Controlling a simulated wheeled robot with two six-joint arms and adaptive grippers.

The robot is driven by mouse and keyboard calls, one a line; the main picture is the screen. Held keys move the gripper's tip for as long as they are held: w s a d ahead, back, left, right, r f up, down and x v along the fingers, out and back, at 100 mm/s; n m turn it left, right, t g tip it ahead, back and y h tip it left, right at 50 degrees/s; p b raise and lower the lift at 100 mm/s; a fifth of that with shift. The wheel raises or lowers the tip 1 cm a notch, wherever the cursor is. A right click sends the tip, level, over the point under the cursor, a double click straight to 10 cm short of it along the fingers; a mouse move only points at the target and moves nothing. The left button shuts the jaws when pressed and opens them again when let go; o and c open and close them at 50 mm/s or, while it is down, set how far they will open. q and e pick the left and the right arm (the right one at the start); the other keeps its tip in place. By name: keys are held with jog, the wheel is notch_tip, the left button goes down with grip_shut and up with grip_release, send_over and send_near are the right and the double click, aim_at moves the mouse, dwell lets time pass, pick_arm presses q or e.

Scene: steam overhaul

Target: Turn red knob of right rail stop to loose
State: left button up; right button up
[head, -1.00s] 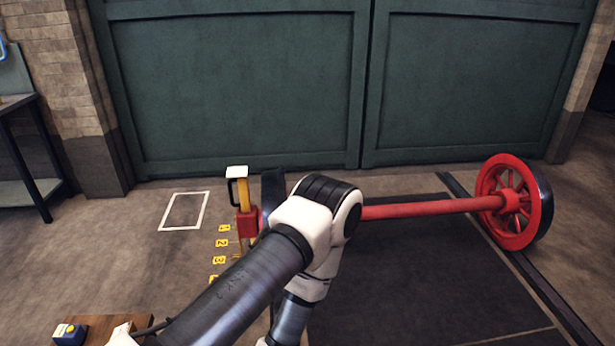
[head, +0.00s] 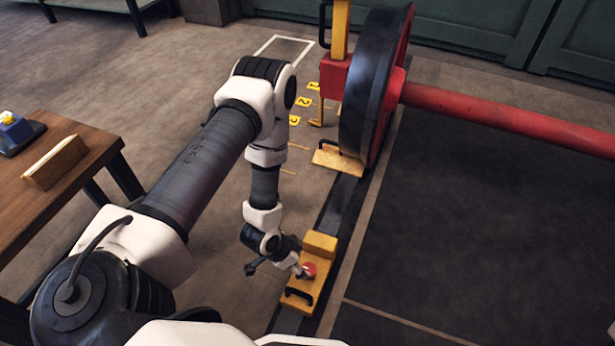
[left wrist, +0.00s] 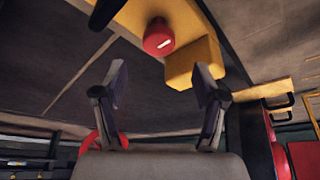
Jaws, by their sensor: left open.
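The rail stop (head: 318,248) is a yellow block with a black handle, sitting on the near part of the rail. Its red knob (head: 309,269) is partly hidden by my left gripper (head: 291,267) in the head view. In the left wrist view the red knob (left wrist: 158,38) carries a white mark on its end, and the yellow stop (left wrist: 193,63) is beside it. My left gripper (left wrist: 160,84) is open and empty, its two fingers apart, with the knob beyond the tips. The exact gap to the knob is hard to judge. My right gripper is not in view.
A wheel (head: 366,85) with a red axle (head: 510,125) stands on the rail (head: 343,200) farther back. A second yellow stop (head: 338,161) is by the wheel. A wooden table (head: 62,190) is at the left. Dark floor to the right is clear.

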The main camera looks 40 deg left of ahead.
aim_at(308, 269)
pick_arm(q)
jog(key=b+x, duration=0.3)
jog(key=x, duration=0.3)
jog(key=shift+f+b, duration=0.2)
jog(key=shift+b, duration=0.15)
jog(key=shift+w+d+f, duration=0.15)
jog(key=shift+d+f, duration=0.05)
jog(key=shift+f, duration=0.15)
jog(key=shift+r, duration=0.1)
jog(key=c, duration=1.1)
